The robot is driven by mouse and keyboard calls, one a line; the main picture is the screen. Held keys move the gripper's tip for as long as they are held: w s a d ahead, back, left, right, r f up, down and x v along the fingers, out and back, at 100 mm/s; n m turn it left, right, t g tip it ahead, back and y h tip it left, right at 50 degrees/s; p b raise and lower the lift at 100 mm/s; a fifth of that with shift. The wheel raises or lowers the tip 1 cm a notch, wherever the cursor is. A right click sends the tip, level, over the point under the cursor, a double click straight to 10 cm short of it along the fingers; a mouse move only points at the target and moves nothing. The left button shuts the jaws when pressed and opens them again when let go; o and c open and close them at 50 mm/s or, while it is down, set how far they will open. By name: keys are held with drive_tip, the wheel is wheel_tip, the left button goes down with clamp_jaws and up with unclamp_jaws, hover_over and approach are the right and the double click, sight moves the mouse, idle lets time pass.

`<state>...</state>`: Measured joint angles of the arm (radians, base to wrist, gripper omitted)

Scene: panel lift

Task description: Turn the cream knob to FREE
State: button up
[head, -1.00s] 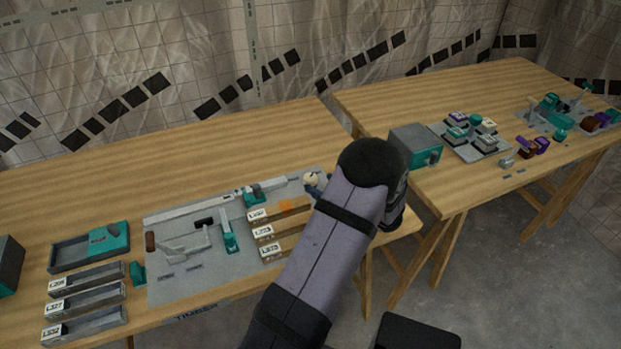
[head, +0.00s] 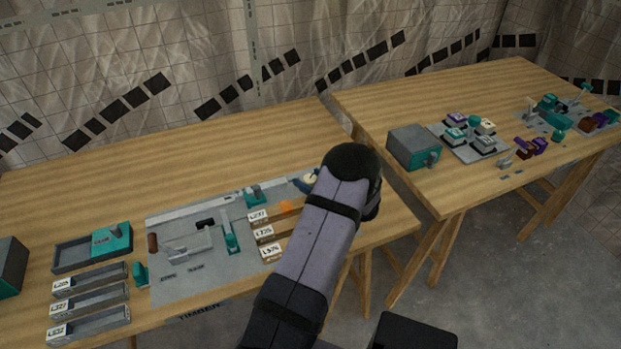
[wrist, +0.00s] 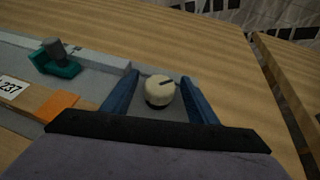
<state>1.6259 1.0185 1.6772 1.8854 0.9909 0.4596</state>
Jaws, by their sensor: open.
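The cream knob (wrist: 160,91) stands on the grey plate in the wrist view, a round cap with a dark pointer line on top that points to the upper right. My gripper (wrist: 160,82) is open, with one blue finger on each side of the knob and a visible gap to each. In the head view the knob (head: 311,178) shows at the plate's far right corner, partly hidden by my arm, with a blue finger beside it. No FREE label is readable in either view.
A teal clamp (wrist: 60,60) stands left of the knob on the plate, near an orange block (wrist: 50,105) and labelled timber pieces (head: 262,233). A second table (head: 360,100) holds a grey and teal box (head: 408,147). Bare wood lies behind the knob.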

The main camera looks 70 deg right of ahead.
drive_tip(key=c, duration=1.1)
drive_tip(key=shift+o, duration=0.4)
drive_tip(key=shift+f+n+t+y+b, duration=0.1)
drive_tip(key=shift+n+t+y+b, duration=0.2)
drive_tip(key=shift+n+b, duration=0.1)
drive_tip(key=n+t+y+b, duration=0.1)
drive_tip(key=n+y+b, duration=0.2)
drive_tip(key=y+b, duration=0.1)
drive_tip(key=shift+f+n, duration=0.15)
drive_tip(key=shift+n, duration=0.15)
drive_tip(key=n+y+b, duration=0.2)
drive_tip(key=b, duration=0.1)
drive_tip(key=shift+t+y, duration=0.3)
drive_tip(key=shift+b, duration=0.5)
drive_tip(key=shift+r+n+y+b, duration=0.25)
drive_tip(key=shift+n+y+b, duration=0.25)
drive_tip(key=shift+n+y, duration=0.1)
